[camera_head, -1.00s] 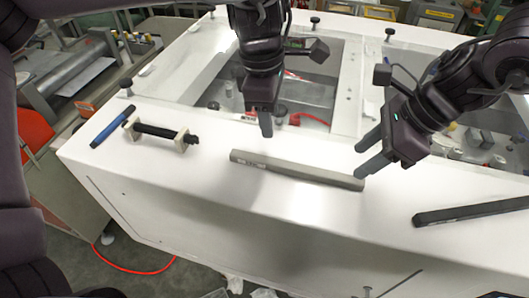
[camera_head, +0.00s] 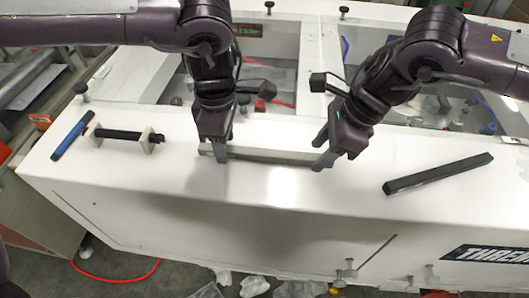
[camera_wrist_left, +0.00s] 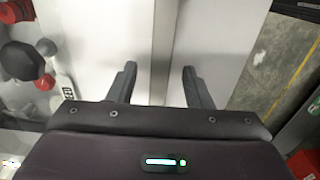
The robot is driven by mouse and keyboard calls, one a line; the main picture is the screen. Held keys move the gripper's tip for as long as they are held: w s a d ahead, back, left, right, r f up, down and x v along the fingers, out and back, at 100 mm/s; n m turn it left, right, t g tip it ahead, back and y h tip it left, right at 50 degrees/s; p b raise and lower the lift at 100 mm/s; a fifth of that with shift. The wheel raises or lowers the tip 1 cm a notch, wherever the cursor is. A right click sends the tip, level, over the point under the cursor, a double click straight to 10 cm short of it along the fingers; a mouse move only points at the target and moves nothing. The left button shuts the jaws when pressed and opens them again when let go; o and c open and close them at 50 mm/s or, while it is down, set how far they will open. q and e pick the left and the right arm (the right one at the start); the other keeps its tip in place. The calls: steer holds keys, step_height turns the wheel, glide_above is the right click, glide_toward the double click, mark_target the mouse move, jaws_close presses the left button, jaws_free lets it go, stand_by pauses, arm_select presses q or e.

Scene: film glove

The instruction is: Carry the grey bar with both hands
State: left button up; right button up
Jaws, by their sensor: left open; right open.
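The grey bar (camera_head: 268,155) lies flat on the white bench top, running left to right. My left gripper (camera_head: 215,152) is open at the bar's left end, with one finger in front of it. My right gripper (camera_head: 322,158) is open at the bar's right end, which its fingers partly hide. Neither gripper is closed on the bar. In the left wrist view the two fingers of my left gripper (camera_wrist_left: 160,85) stand apart. A pale grey strip runs between them there; I cannot tell whether it is the bar or an edge.
A black bar (camera_head: 438,173) lies at the right on the white bench (camera_head: 300,195). A black rod on two pale holders (camera_head: 120,136) and a blue tool (camera_head: 70,138) lie at the left. Window openings with clutter are behind. The bench's front edge is close.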

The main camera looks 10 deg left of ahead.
arm_select(q)
steer(key=shift+d+f, duration=0.1)
steer(key=shift+f, duration=0.5)
arm_select(e)
steer(key=shift+a+f, duration=0.15)
steer(key=shift+f, duration=0.4)
arm_select(q)
steer(key=shift+c, duration=0.8)
arm_select(e)
steer(key=shift+c, duration=0.8)
arm_select(q)
jaws_close()
arm_select(e)
jaws_close()
arm_select(q)
steer(key=shift+r, duration=0.1)
